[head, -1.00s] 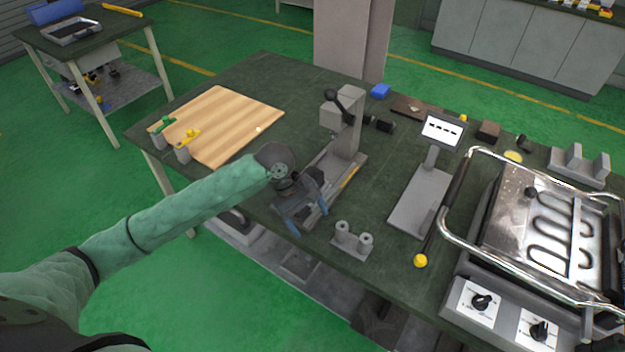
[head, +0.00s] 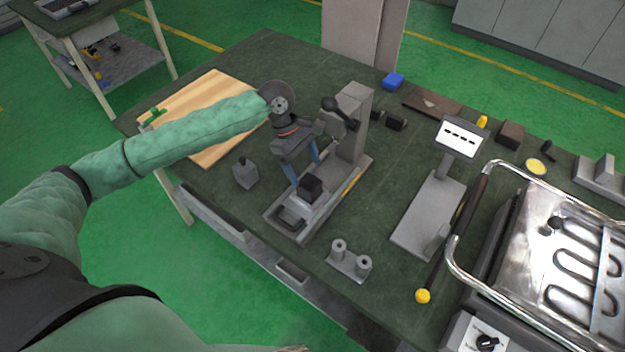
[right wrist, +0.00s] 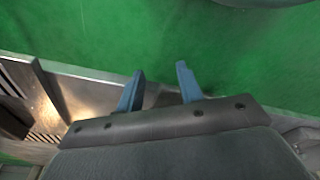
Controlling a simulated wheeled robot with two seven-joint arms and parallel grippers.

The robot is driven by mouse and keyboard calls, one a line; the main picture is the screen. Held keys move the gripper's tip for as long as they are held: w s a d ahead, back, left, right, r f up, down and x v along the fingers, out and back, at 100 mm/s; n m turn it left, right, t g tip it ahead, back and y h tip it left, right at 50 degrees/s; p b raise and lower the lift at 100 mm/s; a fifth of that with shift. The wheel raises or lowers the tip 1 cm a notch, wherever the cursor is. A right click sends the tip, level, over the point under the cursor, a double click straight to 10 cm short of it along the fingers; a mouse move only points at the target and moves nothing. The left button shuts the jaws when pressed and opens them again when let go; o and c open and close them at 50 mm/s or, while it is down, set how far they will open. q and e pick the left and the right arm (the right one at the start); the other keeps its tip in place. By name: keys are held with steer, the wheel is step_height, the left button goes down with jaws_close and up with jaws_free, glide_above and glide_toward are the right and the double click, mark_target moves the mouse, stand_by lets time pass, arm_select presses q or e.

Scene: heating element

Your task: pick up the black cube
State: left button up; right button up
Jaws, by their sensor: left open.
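A small black cube (head: 311,187) sits on the grey base of a lever press (head: 349,175), in front of its upright column. My left gripper (head: 303,170) is open, with its two blue fingers just above and behind the cube in the head view. The fingers look empty, and whether one touches the cube is unclear. My right gripper (right wrist: 159,88) shows in the right wrist view with its blue fingers apart and nothing between them.
A two-post grey holder (head: 350,260) is in front. A display stand (head: 428,210) and a heating device (head: 560,255) are on the right. A wooden board (head: 205,90) lies behind my left arm.

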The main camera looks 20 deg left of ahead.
mark_target(308, 182)
arm_select(q)
steer(key=shift+p+x, duration=0.35)
steer(key=shift+x, duration=0.6)
steer(key=shift+s+d+f+p, duration=0.1)
steer(key=shift+s+f+p, duration=0.1)
steer(key=shift+f+p, duration=0.35)
steer(key=p+x, duration=0.1)
steer(key=x, duration=0.1)
steer(key=shift+s+f, duration=0.1)
steer(key=shift+f, duration=0.3)
steer(key=shift+d+f, duration=0.1)
steer(key=shift+f, duration=0.5)
arm_select(e)
steer(key=s+d+f, duration=0.2)
steer(key=s+f, duration=0.2)
steer(key=f, duration=0.2)
arm_select(q)
steer(key=shift+c, duration=0.2)
arm_select(e)
steer(key=shift+s, duration=0.1)
arm_select(q)
steer(key=c, duration=1.4)
steer(key=shift+o, duration=0.3)
arm_select(e)
steer(key=shift+d, duration=0.15)
arm_select(q)
steer(key=shift+r+p, duration=0.2)
steer(key=shift+p, duration=0.1)
arm_select(e)
steer(key=shift+r, duration=0.15)
